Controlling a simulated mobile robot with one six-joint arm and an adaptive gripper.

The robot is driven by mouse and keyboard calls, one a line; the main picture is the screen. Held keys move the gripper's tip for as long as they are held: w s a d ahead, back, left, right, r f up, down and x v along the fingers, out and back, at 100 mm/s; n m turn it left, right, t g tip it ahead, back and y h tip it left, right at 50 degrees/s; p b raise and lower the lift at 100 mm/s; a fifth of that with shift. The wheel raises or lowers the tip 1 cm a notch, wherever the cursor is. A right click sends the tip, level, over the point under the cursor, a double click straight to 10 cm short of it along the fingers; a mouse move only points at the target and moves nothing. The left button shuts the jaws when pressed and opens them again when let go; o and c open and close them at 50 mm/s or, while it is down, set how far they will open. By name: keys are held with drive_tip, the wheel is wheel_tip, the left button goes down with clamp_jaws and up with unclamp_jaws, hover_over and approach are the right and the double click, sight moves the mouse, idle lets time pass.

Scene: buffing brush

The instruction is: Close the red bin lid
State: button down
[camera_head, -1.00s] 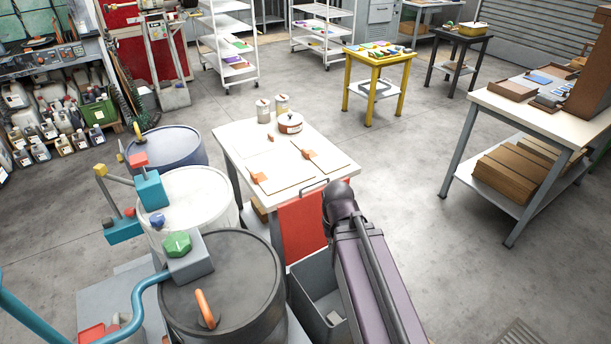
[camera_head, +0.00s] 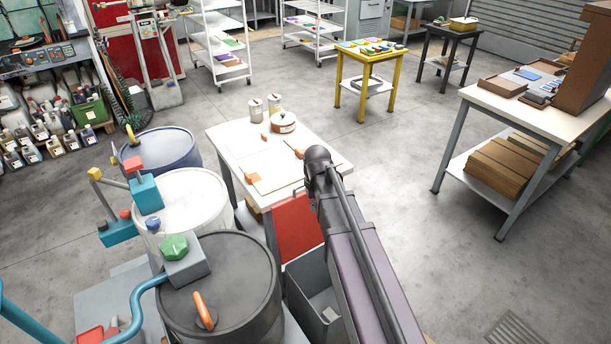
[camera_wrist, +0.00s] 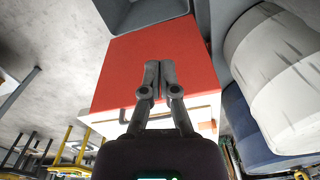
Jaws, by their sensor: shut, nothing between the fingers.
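The red bin lid (camera_head: 297,226) stands raised at the back of the open grey bin (camera_head: 318,293), beside the white worktable. In the wrist view the red lid (camera_wrist: 190,60) fills the middle, with a dark handle (camera_wrist: 124,115) along its lower edge and part of the grey bin (camera_wrist: 135,12) at the top. My gripper (camera_wrist: 158,66) is shut and empty, its fingertips in front of the lid's face. I cannot tell whether they touch it. In the head view my arm covers the lid's right part, and the fingers are hidden.
A black drum (camera_head: 225,285), a white drum (camera_head: 190,205) and a blue drum (camera_head: 160,152) stand left of the bin. The white worktable (camera_head: 235,140) is behind the lid. Open floor (camera_head: 400,225) lies right of my arm, up to another table (camera_head: 520,110).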

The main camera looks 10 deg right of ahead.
drive_tip(key=w+r+n+p, duration=0.1)
drive_tip(key=w+r, duration=0.1)
drive_tip(key=w, duration=0.9)
drive_tip(key=w+a+r+n+p, duration=0.1)
drive_tip(key=w+r+n+p, duration=0.1)
drive_tip(key=w, duration=0.9)
drive_tip(key=shift+w+p, duration=0.15)
drive_tip(key=shift+p, duration=0.15)
drive_tip(key=shift+f, duration=0.2)
wheel_tip(320, 180, down, 10)
drive_tip(key=b, duration=1)
drive_tip(key=shift+s+d+r+p, duration=0.2)
drive_tip(key=shift+s+d+r, duration=0.1)
drive_tip(key=shift+s, duration=0.3)
drive_tip(key=shift+s+d+r+p, duration=0.2)
drive_tip(key=shift+s+r+p, duration=0.1)
drive_tip(key=shift+s, duration=0.25)
drive_tip(key=shift+s+d+r+p, duration=0.15)
drive_tip(key=shift+s+d+r, duration=0.15)
drive_tip(key=shift+s, duration=0.3)
drive_tip(key=shift+s, duration=0.1)
